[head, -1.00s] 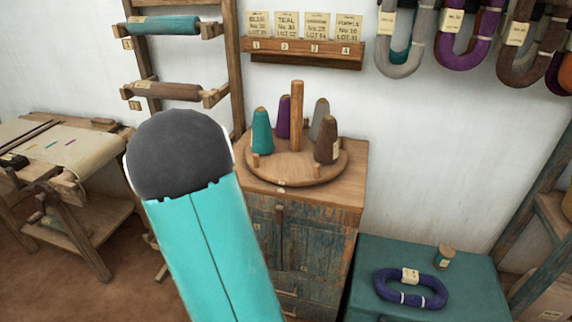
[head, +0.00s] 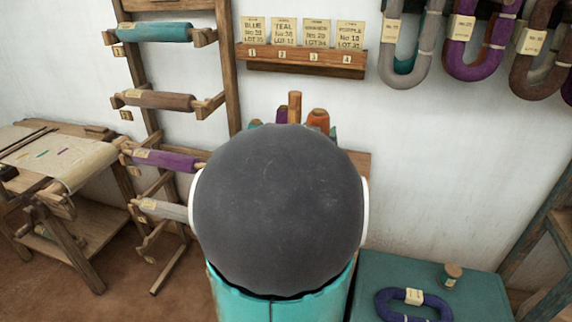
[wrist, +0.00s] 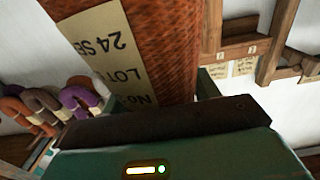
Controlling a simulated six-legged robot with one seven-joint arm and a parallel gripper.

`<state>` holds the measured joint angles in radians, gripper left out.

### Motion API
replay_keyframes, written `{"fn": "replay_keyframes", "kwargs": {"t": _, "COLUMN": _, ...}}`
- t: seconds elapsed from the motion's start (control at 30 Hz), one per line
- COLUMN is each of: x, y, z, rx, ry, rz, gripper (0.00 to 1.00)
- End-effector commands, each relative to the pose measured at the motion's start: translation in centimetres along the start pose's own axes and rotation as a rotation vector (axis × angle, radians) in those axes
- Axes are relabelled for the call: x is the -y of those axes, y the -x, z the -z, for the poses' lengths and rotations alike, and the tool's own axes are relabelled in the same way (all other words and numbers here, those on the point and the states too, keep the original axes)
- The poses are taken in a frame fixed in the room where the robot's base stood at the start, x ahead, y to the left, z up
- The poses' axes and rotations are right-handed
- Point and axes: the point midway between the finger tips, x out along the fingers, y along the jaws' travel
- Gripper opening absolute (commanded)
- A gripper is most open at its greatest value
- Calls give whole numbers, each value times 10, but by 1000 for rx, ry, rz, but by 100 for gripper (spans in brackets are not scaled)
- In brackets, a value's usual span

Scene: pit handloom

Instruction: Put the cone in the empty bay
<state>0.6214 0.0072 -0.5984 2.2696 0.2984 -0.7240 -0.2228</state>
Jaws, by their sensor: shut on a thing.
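An orange cone with a cream label (wrist: 165,45) fills the upper middle of the wrist view, very close. My gripper (wrist: 160,97) is shut on it, with green fingers at its sides. In the head view, an orange cone top (head: 318,118) shows just above my dark arm joint, beside the wooden post (head: 295,107) of the round cone stand. A purple cone (head: 281,116) shows left of the post. My arm hides most of the stand, its bays and my gripper there. I cannot tell whether the held cone touches the stand.
A shelf with label cards (head: 303,60) is on the wall behind the stand. Skeins (head: 470,45) hang at upper right. A rack with wound rollers (head: 155,100) stands at left. A teal chest (head: 480,295) with a blue skein (head: 412,305) is at lower right.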

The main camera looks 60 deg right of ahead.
Motion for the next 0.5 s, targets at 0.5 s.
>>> {"fn": "replay_keyframes", "kwargs": {"t": 0.5, "x": 88, "y": -45, "z": -69, "rx": 0, "ry": 2, "rz": 3, "gripper": 32}}
